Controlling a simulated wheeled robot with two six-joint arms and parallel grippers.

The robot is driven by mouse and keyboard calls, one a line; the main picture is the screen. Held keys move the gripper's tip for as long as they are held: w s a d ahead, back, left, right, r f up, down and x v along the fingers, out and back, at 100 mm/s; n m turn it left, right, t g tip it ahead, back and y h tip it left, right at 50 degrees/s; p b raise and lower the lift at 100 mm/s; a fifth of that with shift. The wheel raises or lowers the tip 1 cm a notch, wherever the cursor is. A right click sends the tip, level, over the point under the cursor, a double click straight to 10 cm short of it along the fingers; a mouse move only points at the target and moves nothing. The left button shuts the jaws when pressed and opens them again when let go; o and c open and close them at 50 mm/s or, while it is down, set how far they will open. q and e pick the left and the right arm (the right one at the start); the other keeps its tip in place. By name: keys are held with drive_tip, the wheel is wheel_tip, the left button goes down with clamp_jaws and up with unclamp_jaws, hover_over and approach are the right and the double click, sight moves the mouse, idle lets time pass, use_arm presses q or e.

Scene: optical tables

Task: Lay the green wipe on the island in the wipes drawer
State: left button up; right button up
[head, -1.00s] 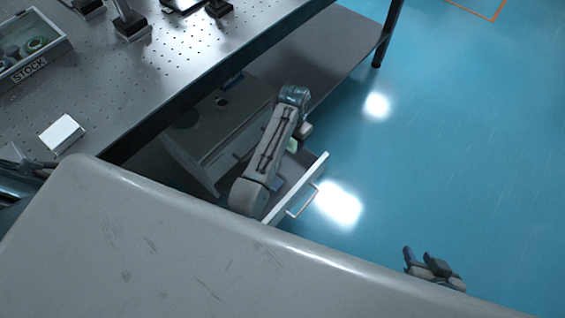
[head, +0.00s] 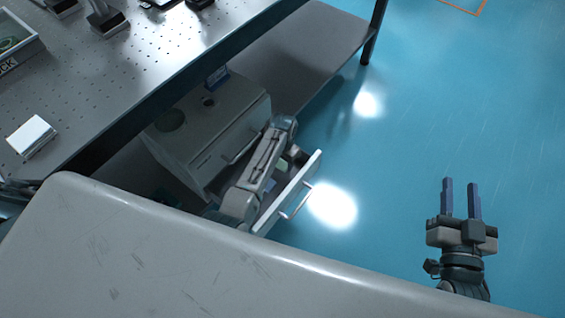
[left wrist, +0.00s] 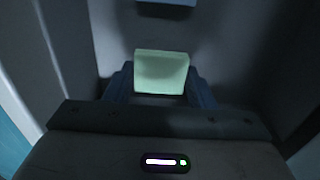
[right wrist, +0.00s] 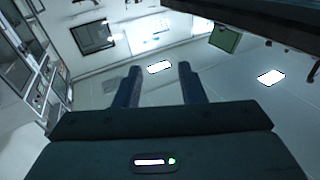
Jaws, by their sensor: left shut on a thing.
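The green wipe (left wrist: 162,72) is a pale green square between the fingers of my left gripper (left wrist: 160,88), which is shut on it. In the head view a small part of the wipe (head: 283,164) shows beside my left arm, within the outline of the open wipes drawer (head: 288,190). My arm hides most of the left gripper there. I cannot tell whether the wipe touches the drawer floor. A blue piece (left wrist: 167,3) lies ahead of it at the top edge of the left wrist view. My right gripper (head: 460,186) is open and empty over the blue floor.
The drawer belongs to a pale cabinet (head: 228,125) under the perforated optical table (head: 105,75). A grey surface (head: 190,265) fills the near foreground. A white block (head: 31,136) and a STOCK tray (head: 30,48) are on the table. The floor at right is clear.

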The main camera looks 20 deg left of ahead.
use_arm(q)
drive_tip(key=shift+f, duration=0.6)
use_arm(e)
wheel_tip(320, 180, up, 2)
drive_tip(key=shift+w+r+t, duration=0.15)
drive_tip(key=shift+r+t, duration=0.1)
drive_tip(key=shift+t, duration=0.45)
use_arm(q)
drive_tip(key=shift+f, duration=0.2)
drive_tip(key=o, duration=0.9)
drive_tip(key=shift+r, duration=0.1)
